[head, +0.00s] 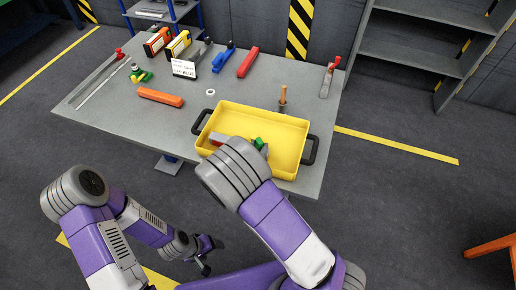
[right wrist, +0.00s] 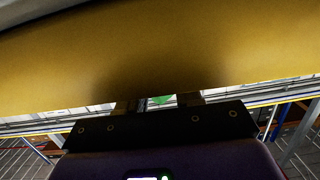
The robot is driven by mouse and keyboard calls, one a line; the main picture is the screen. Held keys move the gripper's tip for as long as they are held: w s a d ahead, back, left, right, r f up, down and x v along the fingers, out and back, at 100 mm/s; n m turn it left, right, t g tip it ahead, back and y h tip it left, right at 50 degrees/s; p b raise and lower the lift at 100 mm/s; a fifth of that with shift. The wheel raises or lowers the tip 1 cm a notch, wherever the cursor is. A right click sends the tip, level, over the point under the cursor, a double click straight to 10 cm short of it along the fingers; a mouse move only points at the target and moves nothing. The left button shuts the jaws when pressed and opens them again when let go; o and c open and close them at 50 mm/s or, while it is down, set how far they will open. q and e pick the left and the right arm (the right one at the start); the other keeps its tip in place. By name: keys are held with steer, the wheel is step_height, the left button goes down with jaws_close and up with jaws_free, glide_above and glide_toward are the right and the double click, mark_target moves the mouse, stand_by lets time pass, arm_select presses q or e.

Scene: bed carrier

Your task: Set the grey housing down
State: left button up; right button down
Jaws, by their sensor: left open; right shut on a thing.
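My right gripper is hidden in the head view. In the right wrist view its fingers (right wrist: 158,102) are shut on the housing, with a green bit between them. I cannot tell whether the housing touches the tray floor. My left gripper (head: 205,269) is open and empty, low in front of the table.
The tray has black handles (head: 310,150) and stands at the table's front right. The table's front left is clear.

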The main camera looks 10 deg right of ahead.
steer(key=shift+f, duration=0.2)
steer(key=c, duration=0.8)
jaws_free()
steer(key=shift+o, duration=0.2)
steer(key=shift+r, duration=0.2)
steer(key=shift+s+a+r, duration=0.1)
steer(key=shift+s+a, duration=0.1)
steer(key=p+v, duration=0.1)
steer(key=v, duration=1)
steer(key=shift+s+p, duration=0.25)
steer(key=shift+p, duration=0.15)
steer(key=shift+a, duration=0.1)
